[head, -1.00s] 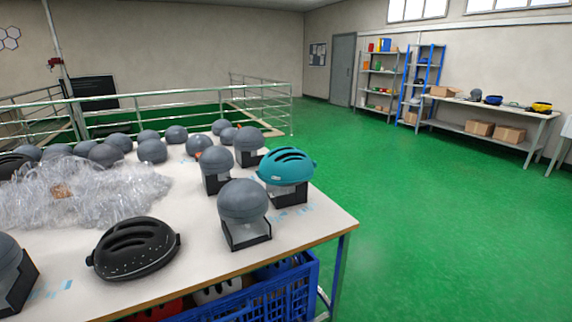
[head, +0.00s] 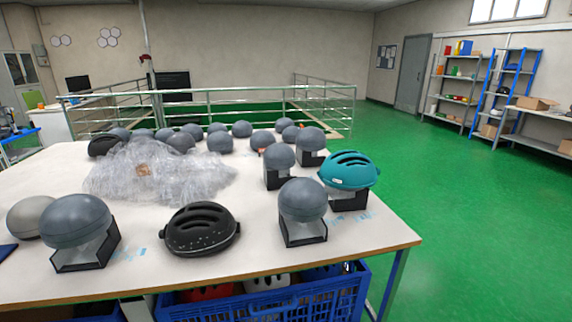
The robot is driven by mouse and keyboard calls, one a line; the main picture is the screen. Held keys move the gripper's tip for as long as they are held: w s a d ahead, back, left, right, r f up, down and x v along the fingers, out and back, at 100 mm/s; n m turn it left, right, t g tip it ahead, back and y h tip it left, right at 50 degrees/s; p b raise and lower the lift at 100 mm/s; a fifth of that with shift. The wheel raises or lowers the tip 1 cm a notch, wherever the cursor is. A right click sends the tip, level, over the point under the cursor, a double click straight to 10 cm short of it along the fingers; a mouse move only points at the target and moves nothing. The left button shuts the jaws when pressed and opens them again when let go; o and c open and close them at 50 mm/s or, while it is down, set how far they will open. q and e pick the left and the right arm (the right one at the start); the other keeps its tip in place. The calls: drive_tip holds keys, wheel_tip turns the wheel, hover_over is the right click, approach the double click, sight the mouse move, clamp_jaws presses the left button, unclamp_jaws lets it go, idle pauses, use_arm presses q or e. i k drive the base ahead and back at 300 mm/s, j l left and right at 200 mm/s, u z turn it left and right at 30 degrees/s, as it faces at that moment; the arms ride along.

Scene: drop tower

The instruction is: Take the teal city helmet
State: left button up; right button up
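The teal city helmet (head: 349,170) sits on a dark stand near the right edge of the white table (head: 360,245). It has dark vent slots on top and nothing covers it from this side. A grey dome on a stand (head: 302,200) is in front and to its left, and others stand behind and left of it. Neither of my grippers is in view.
A black helmet (head: 200,229) lies at the table's front, beside another grey dome on a stand (head: 76,222). Crumpled clear plastic (head: 160,175) covers the table's middle. A blue crate (head: 270,300) is under the front edge. Green floor (head: 455,225) is open on the right.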

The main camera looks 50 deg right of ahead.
sight(343, 169)
drive_tip(key=k+l+u, duration=0.2)
drive_tip(key=l+u, duration=0.2)
drive_tip(key=l, duration=0.25)
drive_tip(key=k+l+u, duration=0.25)
drive_tip(key=l+u, duration=0.2)
drive_tip(key=l, duration=0.2)
drive_tip(key=k+l+u, duration=0.8)
drive_tip(key=i+l, duration=0.05)
drive_tip(key=l, duration=0.05)
